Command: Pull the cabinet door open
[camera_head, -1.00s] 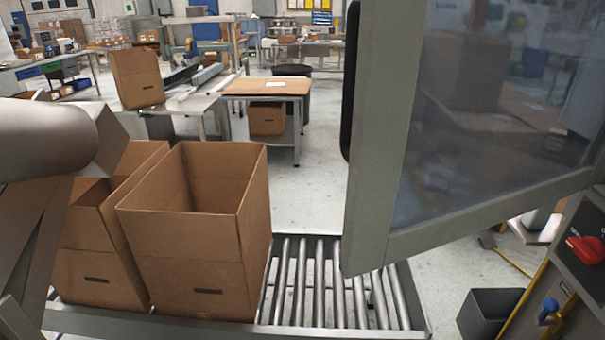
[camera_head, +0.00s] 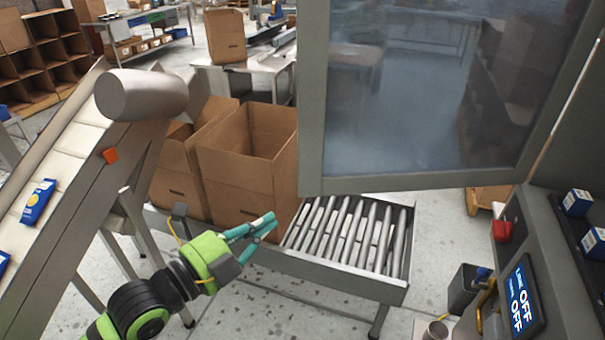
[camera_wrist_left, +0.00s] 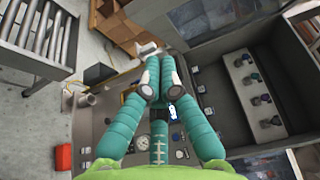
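The cabinet door (camera_head: 312,110) is a grey frame around a cloudy glass pane, filling the upper right of the head view. It appears swung out from the cabinet (camera_head: 560,240), whose open inside shows at the right. The door's handle does not show now. My left gripper (camera_head: 273,221), green with teal fingers, is below and left of the door's lower corner, apart from it, over the roller conveyor's edge. In the left wrist view its fingertips (camera_wrist_left: 160,78) are drawn close together with nothing seen between them. My right gripper is out of view.
Two open cardboard boxes (camera_head: 235,160) stand on the roller conveyor (camera_head: 345,235). A sloping belt (camera_head: 85,140) is at the left. A red knob (camera_head: 501,231) and a lit display (camera_head: 522,297) are at the lower right. Floor shows in front of the conveyor.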

